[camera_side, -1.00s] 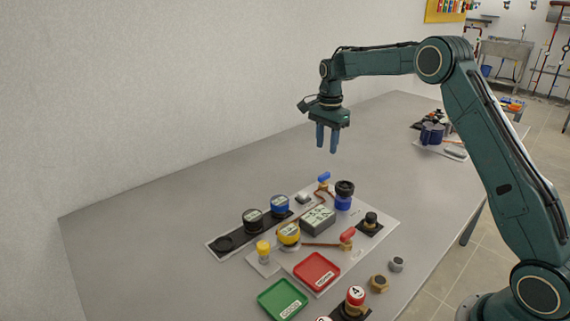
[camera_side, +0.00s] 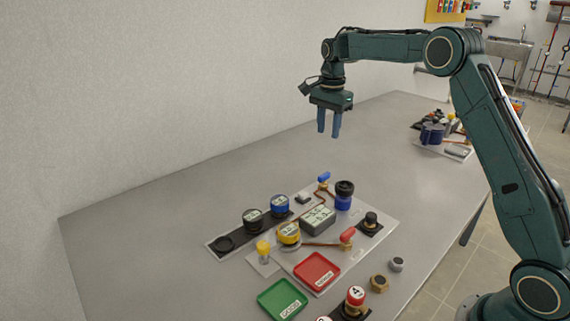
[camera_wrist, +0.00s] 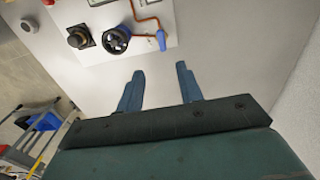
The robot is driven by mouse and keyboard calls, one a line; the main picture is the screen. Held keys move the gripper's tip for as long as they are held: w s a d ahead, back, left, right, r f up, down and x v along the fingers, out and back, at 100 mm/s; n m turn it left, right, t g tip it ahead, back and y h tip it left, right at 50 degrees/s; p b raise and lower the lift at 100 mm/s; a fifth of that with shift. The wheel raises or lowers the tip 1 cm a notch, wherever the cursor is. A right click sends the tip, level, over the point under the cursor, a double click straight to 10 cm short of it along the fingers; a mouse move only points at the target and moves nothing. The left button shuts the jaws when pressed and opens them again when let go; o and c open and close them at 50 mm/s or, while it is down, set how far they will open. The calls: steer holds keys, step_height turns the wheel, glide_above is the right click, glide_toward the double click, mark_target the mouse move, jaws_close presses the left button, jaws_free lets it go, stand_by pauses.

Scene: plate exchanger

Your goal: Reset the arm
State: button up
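My gripper (camera_side: 329,123) hangs above the far part of the table, fingers pointing down, well above the surface. In the wrist view its two blue fingers (camera_wrist: 160,85) are apart with nothing between them, so it is open and empty. It is clear of the plate exchanger board (camera_side: 375,243), which lies nearer the camera.
A red tray (camera_side: 316,271) and a green tray (camera_side: 282,299) lie at the near side. A red-topped part (camera_side: 355,297) stands beside them. A second group with a blue part (camera_side: 432,134) sits at the far right. The table (camera_side: 160,210) is bare at left, near the wall.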

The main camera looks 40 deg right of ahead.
steer(key=s+a+r+n+t, duration=0.1)
steer(key=s+a+r+n, duration=0.4)
steer(key=s, duration=0.4)
steer(key=s+a+r+n+t, duration=0.2)
steer(key=s+a+r+n, duration=0.25)
steer(key=s+r, duration=0.35)
steer(key=s+a+f+n, duration=0.1)
steer(key=s+f+n, duration=0.1)
steer(key=s, duration=0.4)
steer(key=s+a+f+n+t, duration=0.1)
steer(key=s+a+f+n, duration=0.1)
steer(key=s, duration=0.5)
steer(key=s+a+f+n+t, duration=0.1)
steer(key=s+a+f+n, duration=0.1)
steer(key=s+n, duration=0.2)
steer(key=s, duration=0.3)
steer(key=shift+f, duration=0.25)
